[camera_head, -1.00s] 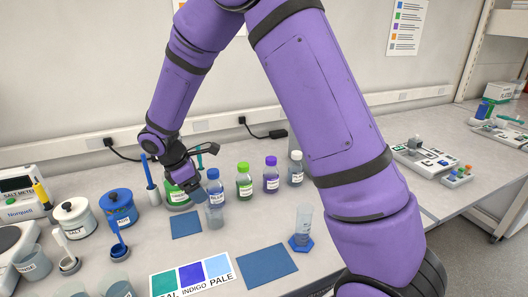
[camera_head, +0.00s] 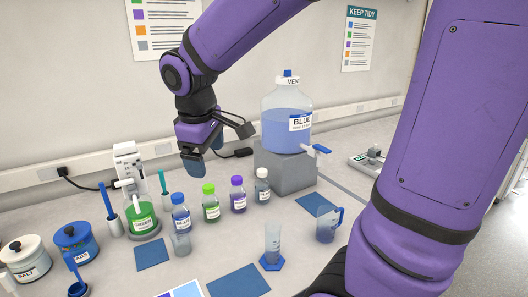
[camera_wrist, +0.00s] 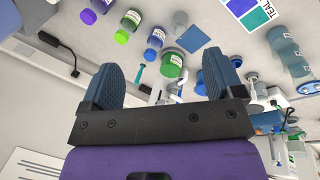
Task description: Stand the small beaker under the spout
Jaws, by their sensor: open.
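A small clear beaker (camera_head: 181,244) stands upright on the bench just in front of the blue-capped bottle; it also shows near the top of the wrist view (camera_wrist: 180,19). A large carboy (camera_head: 288,120) labelled BLUE sits on a grey block (camera_head: 285,172). Its spout (camera_head: 318,149) points out to the right, over a blue mat (camera_head: 318,204) on the bench. My gripper (camera_head: 203,160) is in the air above and behind the bottle row, left of the carboy. In the wrist view its fingers (camera_wrist: 162,65) are wide apart with nothing held between them.
Capped bottles with blue (camera_head: 181,212), green (camera_head: 210,203) and purple (camera_head: 238,195) caps stand in a row. A cylinder on a blue hexagonal base (camera_head: 272,243) and a blue jug (camera_head: 328,222) stand in front of the carboy. Another blue mat (camera_head: 152,254) lies left of the beaker.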

